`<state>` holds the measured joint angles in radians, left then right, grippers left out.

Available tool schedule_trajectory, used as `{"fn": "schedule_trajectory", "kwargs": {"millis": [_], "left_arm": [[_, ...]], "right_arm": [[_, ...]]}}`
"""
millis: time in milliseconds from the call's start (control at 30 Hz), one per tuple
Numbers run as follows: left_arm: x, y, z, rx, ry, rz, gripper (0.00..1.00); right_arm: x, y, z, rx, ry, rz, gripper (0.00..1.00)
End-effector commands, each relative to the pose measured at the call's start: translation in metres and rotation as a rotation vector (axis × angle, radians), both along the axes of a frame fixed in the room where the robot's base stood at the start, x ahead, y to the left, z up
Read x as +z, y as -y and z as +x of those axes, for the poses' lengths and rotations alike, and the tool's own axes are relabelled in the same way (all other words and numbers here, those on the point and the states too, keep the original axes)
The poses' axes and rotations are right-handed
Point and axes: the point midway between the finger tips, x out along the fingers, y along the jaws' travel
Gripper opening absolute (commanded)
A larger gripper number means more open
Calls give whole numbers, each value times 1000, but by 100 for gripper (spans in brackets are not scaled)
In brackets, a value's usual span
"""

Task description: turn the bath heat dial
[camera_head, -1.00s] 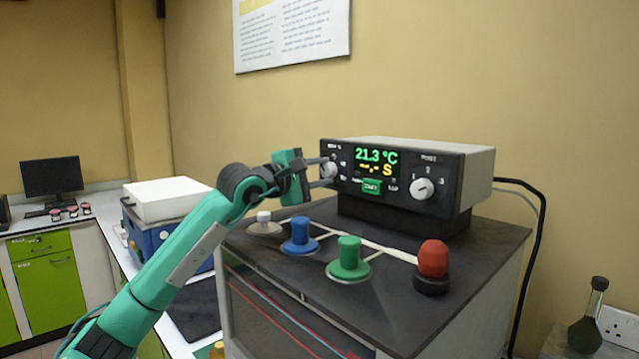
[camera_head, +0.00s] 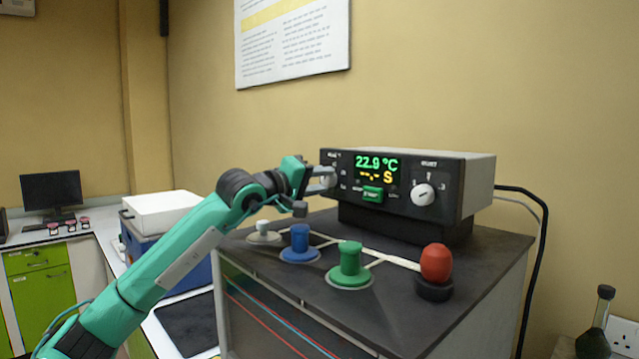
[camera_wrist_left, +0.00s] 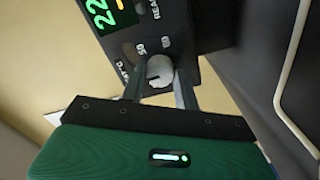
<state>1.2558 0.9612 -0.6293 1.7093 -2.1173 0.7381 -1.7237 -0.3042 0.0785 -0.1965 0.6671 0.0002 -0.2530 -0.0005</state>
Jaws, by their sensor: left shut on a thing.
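The bath heat dial is a pale round knob (camera_wrist_left: 160,69) at the left end of the black control panel (camera_head: 402,203). In the head view it is mostly hidden by my gripper. My left gripper (camera_head: 324,181) is shut on the dial, and its jaws are tilted. The left wrist view shows one finger on each side of the knob. The panel display (camera_head: 377,168) reads 22.9 °C in green, with yellow dashes and an S below. My right gripper is not in view.
Another white dial (camera_head: 423,195) sits at the panel's right. In front stand a small white-topped knob (camera_head: 263,224), a blue knob (camera_head: 300,241), a green knob (camera_head: 350,261) and a red knob (camera_head: 436,263) on the dark bench top. A flask (camera_head: 594,337) is at the lower right.

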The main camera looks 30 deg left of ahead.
Motion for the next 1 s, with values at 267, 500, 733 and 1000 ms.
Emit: {"fn": "schedule_trajectory", "kwargs": {"millis": [267,500,733,1000], "left_arm": [[-2,1,0,-1,12,42,9],[-2,1,0,-1,12,43,9],[-2,1,0,-1,12,43,53],[-1,0,0,0,14,43,53]], "right_arm": [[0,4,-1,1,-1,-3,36],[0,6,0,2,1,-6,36],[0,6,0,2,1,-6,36],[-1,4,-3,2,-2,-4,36]]}}
